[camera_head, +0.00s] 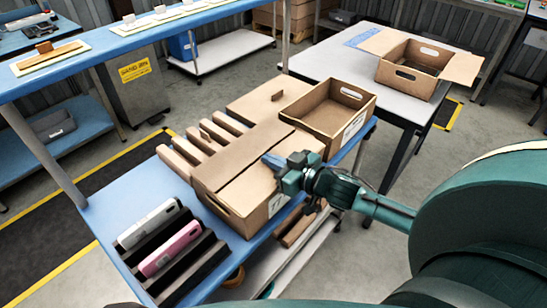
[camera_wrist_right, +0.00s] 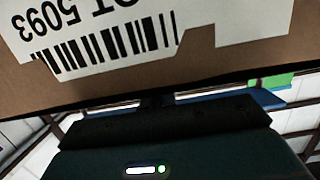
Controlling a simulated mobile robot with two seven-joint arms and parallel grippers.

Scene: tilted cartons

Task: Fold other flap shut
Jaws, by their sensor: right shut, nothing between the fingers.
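A brown carton (camera_head: 228,202) stands on the blue table and leans slightly. Both of its top flaps, the left flap (camera_head: 240,153) and the right flap (camera_head: 250,178), lie about flat and meet at a long seam. My right gripper (camera_head: 274,163) is shut and empty. It is at the right flap's right edge, by the carton's labelled end; I cannot tell if it touches. In the right wrist view the carton's wall with its white barcode label (camera_wrist_right: 100,30) fills the top, close to the gripper. The fingertips are hidden there. My left gripper is not in view.
An open carton (camera_head: 345,118) stands just behind on the blue table (camera_head: 122,218). Brown slats (camera_head: 180,160) lie to the left, and a rack with grey (camera_head: 148,225) and pink (camera_head: 170,248) devices sits in front. Another open carton (camera_head: 408,82) is on the grey table.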

